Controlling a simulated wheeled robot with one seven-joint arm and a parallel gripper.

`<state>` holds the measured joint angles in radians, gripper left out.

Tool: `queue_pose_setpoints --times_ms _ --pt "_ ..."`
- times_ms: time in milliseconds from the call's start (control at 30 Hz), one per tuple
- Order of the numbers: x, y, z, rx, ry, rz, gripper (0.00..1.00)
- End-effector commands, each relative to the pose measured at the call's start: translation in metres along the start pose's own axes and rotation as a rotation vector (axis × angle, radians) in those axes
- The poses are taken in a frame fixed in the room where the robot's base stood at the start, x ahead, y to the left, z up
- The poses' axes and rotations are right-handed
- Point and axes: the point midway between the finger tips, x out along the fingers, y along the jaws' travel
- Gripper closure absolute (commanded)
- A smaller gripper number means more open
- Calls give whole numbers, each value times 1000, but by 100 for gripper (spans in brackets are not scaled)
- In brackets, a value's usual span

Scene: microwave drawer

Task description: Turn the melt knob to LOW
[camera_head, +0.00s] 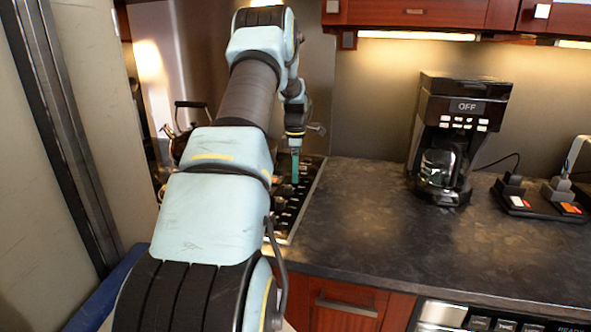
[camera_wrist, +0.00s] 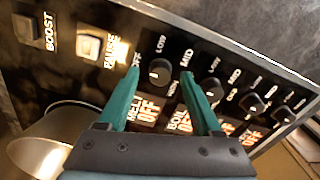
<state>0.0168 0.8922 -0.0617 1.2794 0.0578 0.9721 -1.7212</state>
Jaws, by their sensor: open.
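The melt knob (camera_wrist: 159,72) is a round black knob on a dark control panel (camera_wrist: 75,72) in the wrist view. OFF, LOW and MID are printed around it, and a small white mark shows on its left side. The display below it reads MELT OFF (camera_wrist: 146,115). My gripper (camera_wrist: 161,64) is open, its two teal fingers on either side of the melt knob in the picture. Whether they touch the knob I cannot tell. In the head view my gripper (camera_head: 295,165) points down over the panel (camera_head: 308,196); the knob cannot be made out there.
The boil knob (camera_wrist: 212,90) sits close to the right finger, with more knobs beyond it. BOOST and PAUSE buttons (camera_wrist: 89,46) are at the left. A shiny metal bowl-like object (camera_wrist: 48,145) is at lower left.

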Motion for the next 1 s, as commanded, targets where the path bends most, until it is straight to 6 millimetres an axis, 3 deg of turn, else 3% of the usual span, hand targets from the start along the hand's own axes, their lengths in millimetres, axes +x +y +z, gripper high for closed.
queue_pose_setpoints --times_ms 333,900,1000 --pt "4 0 0 0 0 1 34" --pt "4 0 0 0 0 0 98" --pt "4 0 0 0 0 0 100"
